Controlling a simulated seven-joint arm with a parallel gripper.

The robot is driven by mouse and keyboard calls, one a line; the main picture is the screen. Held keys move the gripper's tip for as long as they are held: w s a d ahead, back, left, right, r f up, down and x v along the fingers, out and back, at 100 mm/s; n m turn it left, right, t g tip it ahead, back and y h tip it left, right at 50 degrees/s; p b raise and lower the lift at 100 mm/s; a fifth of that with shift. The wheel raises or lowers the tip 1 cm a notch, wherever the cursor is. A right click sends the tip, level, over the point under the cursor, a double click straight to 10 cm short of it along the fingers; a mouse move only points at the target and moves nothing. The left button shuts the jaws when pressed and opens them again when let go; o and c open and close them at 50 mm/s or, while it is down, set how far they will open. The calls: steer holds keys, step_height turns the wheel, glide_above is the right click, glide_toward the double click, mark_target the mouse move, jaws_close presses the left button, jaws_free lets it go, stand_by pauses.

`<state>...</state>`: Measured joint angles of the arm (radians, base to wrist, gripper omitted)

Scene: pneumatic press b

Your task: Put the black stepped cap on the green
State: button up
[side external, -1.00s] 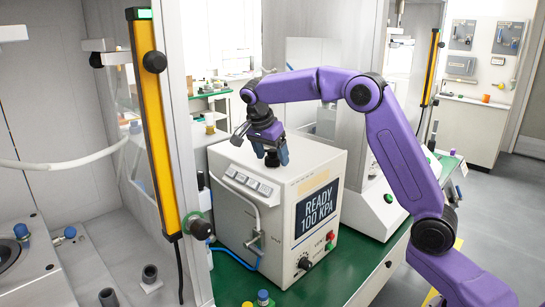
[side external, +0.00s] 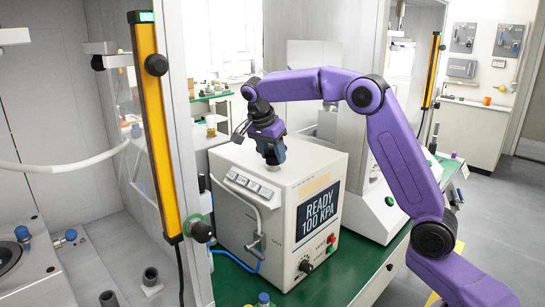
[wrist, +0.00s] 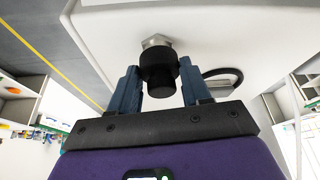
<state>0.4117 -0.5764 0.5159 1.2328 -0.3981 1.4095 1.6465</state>
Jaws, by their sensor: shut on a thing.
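The black stepped cap (wrist: 158,66) is held between the blue fingers of my gripper (side external: 272,159) in the wrist view. In the side view the cap is hidden by the fingers or too small to make out. My gripper is just above the top of the cream press box (side external: 233,232), pointing down. A pale metal hex fitting (wrist: 157,41) shows just beyond the cap, on the box top. I cannot tell how large the gap between cap and fitting is. The green bench top (side external: 330,273) lies under and in front of the box.
A yellow post (side external: 157,130) stands left of the box. A white machine (side external: 375,212) stands right behind it. Small blue-topped parts sit at the bench's front edge.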

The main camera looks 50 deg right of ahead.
steer(key=shift+s+a+r, duration=0.7)
steer(key=shift+s+r, duration=6.25)
steer(key=shift+r, duration=1.25)
steer(key=w+a+n+t+y, duration=0.2)
steer(key=w+a+n+t, duration=0.1)
steer(key=a+n, duration=0.8)
steer(key=f, duration=1.5)
steer(key=a+f+m, duration=0.1)
steer(key=f, duration=1.4)
steer(key=a+f+m, duration=0.1)
steer(key=f, duration=1.4)
steer(key=shift+w+f, duration=0.25)
steer(key=shift+w, duration=0.1)
steer(key=w+a+f, duration=0.2)
steer(key=w+f, duration=0.2)
steer(key=w, duration=0.4)
glide_toward(228, 292)
steer(key=shift+w+d+f, duration=0.65)
steer(key=shift+d+f, duration=0.05)
steer(key=shift+f, duration=0.1)
steer(key=shift+w+f, duration=0.3)
steer(key=shift+f, duration=1.6)
steer(key=shift+f, duration=0.1)
